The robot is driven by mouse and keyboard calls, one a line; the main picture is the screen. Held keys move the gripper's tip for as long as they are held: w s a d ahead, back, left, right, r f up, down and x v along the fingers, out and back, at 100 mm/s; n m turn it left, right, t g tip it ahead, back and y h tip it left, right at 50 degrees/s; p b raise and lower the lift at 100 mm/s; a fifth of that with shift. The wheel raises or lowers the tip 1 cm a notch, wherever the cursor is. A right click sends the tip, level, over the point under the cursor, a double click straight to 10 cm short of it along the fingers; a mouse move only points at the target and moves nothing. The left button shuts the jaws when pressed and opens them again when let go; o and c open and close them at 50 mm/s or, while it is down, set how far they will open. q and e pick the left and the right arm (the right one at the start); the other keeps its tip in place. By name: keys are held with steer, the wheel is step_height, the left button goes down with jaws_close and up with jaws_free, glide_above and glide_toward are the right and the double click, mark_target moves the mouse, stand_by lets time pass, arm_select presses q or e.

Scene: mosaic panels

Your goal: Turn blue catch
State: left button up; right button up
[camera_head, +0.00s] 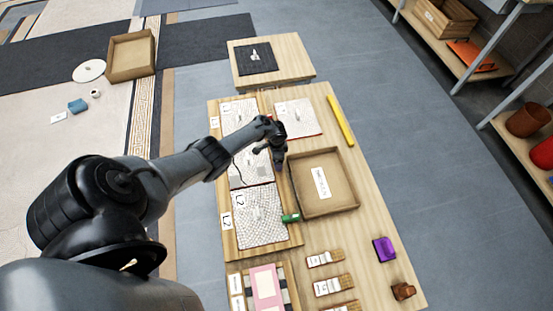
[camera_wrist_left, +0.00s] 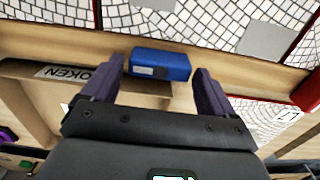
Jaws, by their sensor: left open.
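The blue catch (camera_wrist_left: 160,63) is a small block on the wooden frame edge between the mosaic panels and the tray, seen in the left wrist view. My left gripper (camera_wrist_left: 155,82) is open, with one finger on either side of the catch and the catch at or just beyond the fingertips; I cannot tell whether they touch it. In the head view my left gripper (camera_head: 279,158) points down by the tray's upper left corner and hides the catch. Mosaic panels (camera_head: 258,215) lie in the wooden frame. My right gripper is not in view.
A wooden tray (camera_head: 354,196) stands close beside the gripper; its label reads "BROKEN" in the wrist view. A green catch (camera_head: 291,218) sits farther down the frame edge, and a red catch (camera_wrist_left: 308,93) shows at the right. A yellow bar (camera_head: 341,121) and purple block (camera_head: 384,249) lie rightward.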

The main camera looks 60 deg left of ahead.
arm_select(q)
step_height(320, 180, up, 6)
steer(key=p, duration=0.3)
steer(key=shift+r, duration=0.2)
steer(key=shift+r+p, duration=0.7)
steer(key=shift+r, duration=0.2)
